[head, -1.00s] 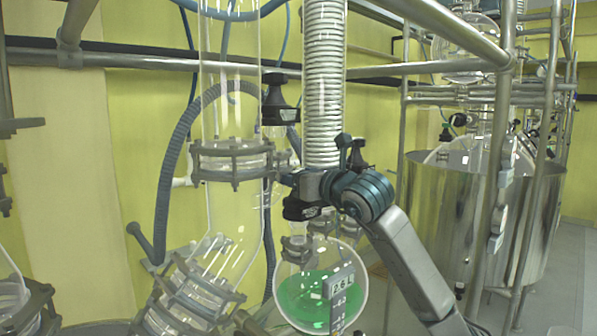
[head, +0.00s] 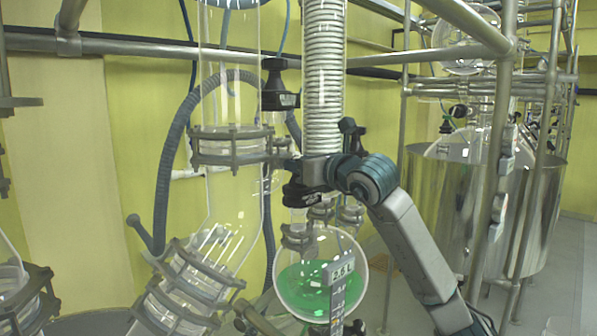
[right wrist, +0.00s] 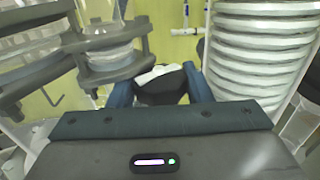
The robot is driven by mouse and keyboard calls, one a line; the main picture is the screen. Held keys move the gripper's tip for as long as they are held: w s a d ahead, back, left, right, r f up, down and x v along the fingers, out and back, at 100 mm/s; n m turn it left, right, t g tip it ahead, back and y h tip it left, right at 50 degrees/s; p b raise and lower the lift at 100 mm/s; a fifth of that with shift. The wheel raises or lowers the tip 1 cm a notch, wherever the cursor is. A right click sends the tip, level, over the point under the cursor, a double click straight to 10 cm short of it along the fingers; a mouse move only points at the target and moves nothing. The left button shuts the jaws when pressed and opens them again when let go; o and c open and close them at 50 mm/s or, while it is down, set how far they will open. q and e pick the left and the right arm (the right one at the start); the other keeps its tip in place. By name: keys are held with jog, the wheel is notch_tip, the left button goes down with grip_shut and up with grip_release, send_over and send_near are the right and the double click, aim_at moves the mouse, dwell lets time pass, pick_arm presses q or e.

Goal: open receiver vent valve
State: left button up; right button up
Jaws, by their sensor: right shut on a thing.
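The right gripper (head: 294,168) is at the receiver assembly, between the glass column on the left and the coil condenser on the right, above the round flask. In the right wrist view its two blue fingers (right wrist: 161,92) are shut on a black valve knob (right wrist: 160,85) with a pale patch on top. In the head view the knob is mostly hidden by the gripper and cannot be told apart from it. The round receiver flask (head: 290,285) below holds green liquid. My left gripper is not in view.
A clamped glass column (head: 232,100) stands close on the left, the coil condenser (head: 323,75) close on the right. Another black knob (head: 279,80) is above the gripper. Steel frame rails (head: 430,62) cross behind. A steel vat (head: 440,215) stands at the right.

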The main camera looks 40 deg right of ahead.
jog(key=shift+d+f+n+y+b, duration=0.15)
jog(key=shift+n+y+b, duration=0.25)
jog(key=shift+y, duration=0.3)
jog(key=n+y, duration=0.2)
jog(key=y, duration=0.1)
jog(key=shift+g+b, duration=0.4)
jog(key=n+g+y, duration=0.1)
jog(key=y, duration=0.1)
jog(key=n+g+y, duration=0.1)
jog(key=n+y, duration=0.1)
jog(key=shift+r+y, duration=0.2)
jog(key=shift+y, duration=0.2)
jog(key=shift+s+n+g, duration=0.25)
jog(key=shift+n+g, duration=0.15)
jog(key=o, duration=0.8)
jog(key=shift+c, duration=0.2)
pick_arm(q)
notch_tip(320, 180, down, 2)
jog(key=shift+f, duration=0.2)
